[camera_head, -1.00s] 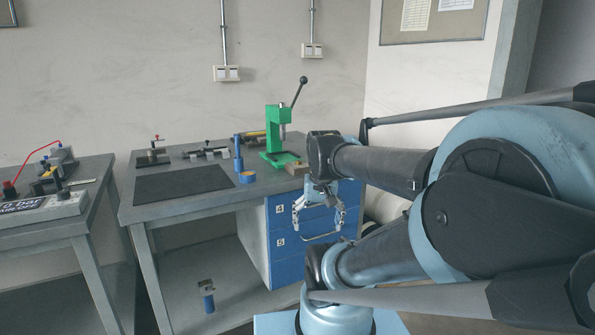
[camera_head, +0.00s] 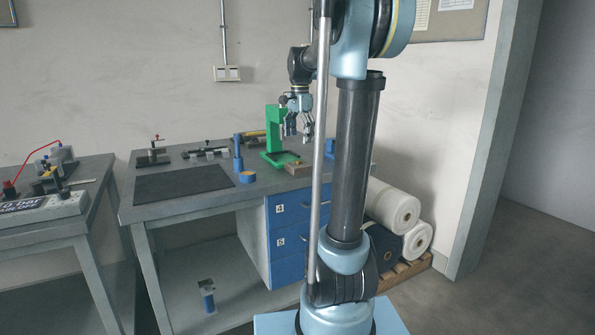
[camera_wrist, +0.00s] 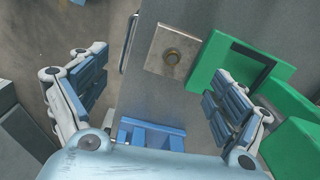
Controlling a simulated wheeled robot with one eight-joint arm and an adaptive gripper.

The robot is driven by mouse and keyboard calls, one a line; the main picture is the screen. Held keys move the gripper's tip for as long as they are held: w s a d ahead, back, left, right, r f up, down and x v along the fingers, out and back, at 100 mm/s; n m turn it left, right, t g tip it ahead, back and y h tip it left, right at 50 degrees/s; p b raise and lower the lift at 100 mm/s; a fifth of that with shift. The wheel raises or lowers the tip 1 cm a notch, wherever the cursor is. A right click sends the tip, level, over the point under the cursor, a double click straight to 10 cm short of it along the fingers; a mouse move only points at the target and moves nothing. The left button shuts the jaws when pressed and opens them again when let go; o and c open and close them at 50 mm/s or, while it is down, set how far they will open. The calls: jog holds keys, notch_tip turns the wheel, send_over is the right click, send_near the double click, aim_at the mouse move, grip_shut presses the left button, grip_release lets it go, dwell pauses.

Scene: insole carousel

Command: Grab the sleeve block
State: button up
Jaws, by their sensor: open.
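The sleeve block (camera_wrist: 168,66) is a squarish tan-grey block with a round brass-coloured sleeve at its middle. It lies on the bench beside the green press base (camera_wrist: 225,53) in the wrist view. In the head view the block (camera_head: 298,169) sits at the bench's front right, by the press. My gripper (camera_head: 299,135) is open and empty above the bench, pointing down, a clear distance above the block. In the wrist view the gripper (camera_wrist: 157,95) has its fingers spread wide, and the block shows beyond the gap between them.
The green press (camera_head: 274,130) stands close to the block. A blue slotted piece (camera_wrist: 150,134) lies on the bench. A blue post (camera_head: 238,155), a blue-and-orange ring (camera_head: 247,177) and a dark mat (camera_head: 184,184) are to the left. Rolls (camera_head: 394,207) lie beside the bench.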

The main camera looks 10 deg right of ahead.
aim_at(299, 161)
jog(key=shift+m, duration=0.6)
jog(key=w+f, duration=0.1)
jog(key=f, duration=0.2)
jog(key=w+f, duration=0.1)
jog(key=f, duration=0.3)
jog(key=w+f, duration=0.1)
jog(key=f, duration=0.3)
jog(key=shift+f, duration=0.15)
jog(key=shift+s, duration=0.1)
grip_shut()
